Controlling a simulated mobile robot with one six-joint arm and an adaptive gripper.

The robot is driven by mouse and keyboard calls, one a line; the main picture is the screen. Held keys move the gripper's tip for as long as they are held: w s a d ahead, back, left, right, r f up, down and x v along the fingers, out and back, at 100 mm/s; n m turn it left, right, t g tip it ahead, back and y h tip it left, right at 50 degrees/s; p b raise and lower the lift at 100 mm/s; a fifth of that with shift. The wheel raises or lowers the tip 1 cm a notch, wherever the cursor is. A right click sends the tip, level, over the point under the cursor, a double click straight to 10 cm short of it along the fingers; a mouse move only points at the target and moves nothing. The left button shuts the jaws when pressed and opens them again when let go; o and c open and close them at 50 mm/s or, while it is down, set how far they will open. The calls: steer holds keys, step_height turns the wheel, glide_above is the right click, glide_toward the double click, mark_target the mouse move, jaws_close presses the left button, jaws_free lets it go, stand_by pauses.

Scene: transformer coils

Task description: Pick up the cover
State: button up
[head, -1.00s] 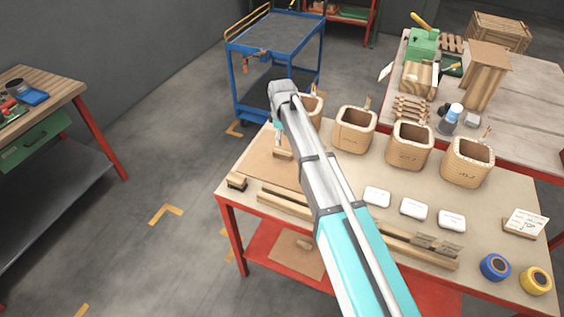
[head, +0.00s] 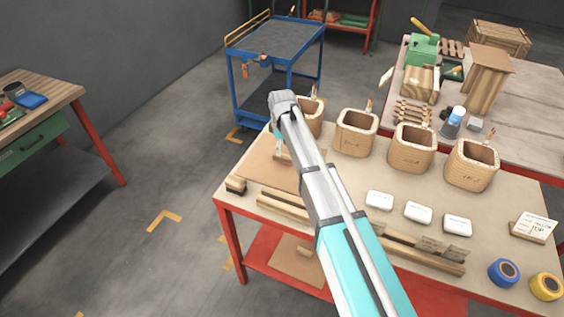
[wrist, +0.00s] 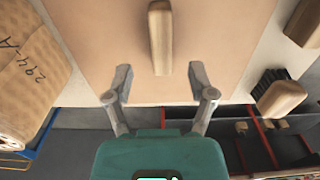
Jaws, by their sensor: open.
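The cover looks to be the flat tan board (head: 262,172) with a wooden bar handle, lying at the left end of the workbench. In the wrist view the board (wrist: 90,40) fills the upper middle, and its handle (wrist: 160,38) stands upright in the picture, centred just beyond the fingertips. My gripper (wrist: 159,82) is open and empty over the board's near edge, one finger either side of the handle's line. Contact with the board cannot be told. In the head view my arm hides part of the board and most of the gripper.
Several square wound coils (head: 356,132) stand along the bench's back; one (wrist: 30,75) is close left of my gripper. A brush (head: 235,185) and wooden rails (head: 283,205) lie near the front edge. White blocks (head: 418,213) and tape rolls (head: 503,273) sit right. A blue trolley (head: 275,40) stands behind.

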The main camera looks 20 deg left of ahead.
mark_target(283, 155)
steer(key=shift+s+d+f+b, duration=0.1)
steer(key=shift+f+b, duration=1.2)
steer(key=shift+d+f+b, duration=0.1)
steer(key=shift+f+b, duration=1.15)
steer(key=shift+f, duration=0.05)
jaws_close()
